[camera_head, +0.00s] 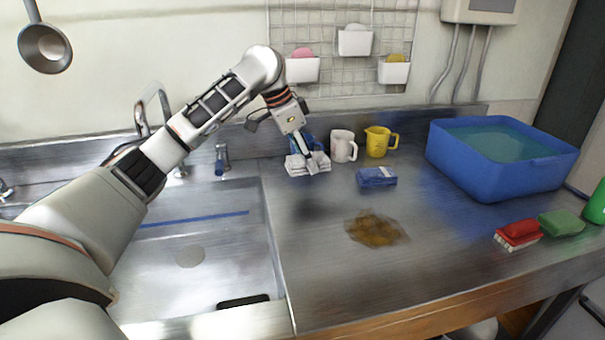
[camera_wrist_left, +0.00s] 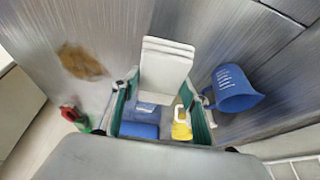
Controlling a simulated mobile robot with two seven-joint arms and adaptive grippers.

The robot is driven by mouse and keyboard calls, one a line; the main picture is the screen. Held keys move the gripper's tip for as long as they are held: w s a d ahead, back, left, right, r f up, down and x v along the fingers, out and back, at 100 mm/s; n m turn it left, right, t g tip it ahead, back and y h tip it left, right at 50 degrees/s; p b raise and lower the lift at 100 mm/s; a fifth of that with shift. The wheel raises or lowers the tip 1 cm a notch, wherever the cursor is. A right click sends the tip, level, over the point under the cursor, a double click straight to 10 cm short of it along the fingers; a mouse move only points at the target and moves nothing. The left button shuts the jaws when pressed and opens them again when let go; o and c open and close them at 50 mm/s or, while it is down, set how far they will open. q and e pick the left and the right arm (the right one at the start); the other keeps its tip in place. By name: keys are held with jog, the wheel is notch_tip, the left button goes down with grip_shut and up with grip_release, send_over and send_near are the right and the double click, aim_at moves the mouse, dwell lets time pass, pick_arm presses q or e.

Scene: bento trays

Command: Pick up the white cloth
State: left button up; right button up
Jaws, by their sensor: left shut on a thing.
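The white cloth (camera_head: 307,165) is a folded stack at the back of the steel counter, just left of the mugs. My left gripper (camera_head: 305,147) reaches down from the left arm and is shut on it. In the left wrist view the layered white cloth (camera_wrist_left: 165,68) sticks out from between the green-padded fingers of my left gripper (camera_wrist_left: 160,112). A dark patch on the counter in front suggests the cloth hangs a little above the surface. My right gripper is not in view.
A blue jug (camera_wrist_left: 235,90) stands close to the cloth. A white mug (camera_head: 343,146), yellow mug (camera_head: 379,142) and blue packet (camera_head: 377,177) are to the right. A brown stain (camera_head: 375,228) lies in front. A water-filled blue tub (camera_head: 478,178) stands right; the sink (camera_head: 225,210) is left.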

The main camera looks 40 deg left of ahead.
pick_arm(q)
notch_tip(320, 180, up, 13)
jog(key=p, duration=0.4)
jog(key=shift+p, duration=0.3)
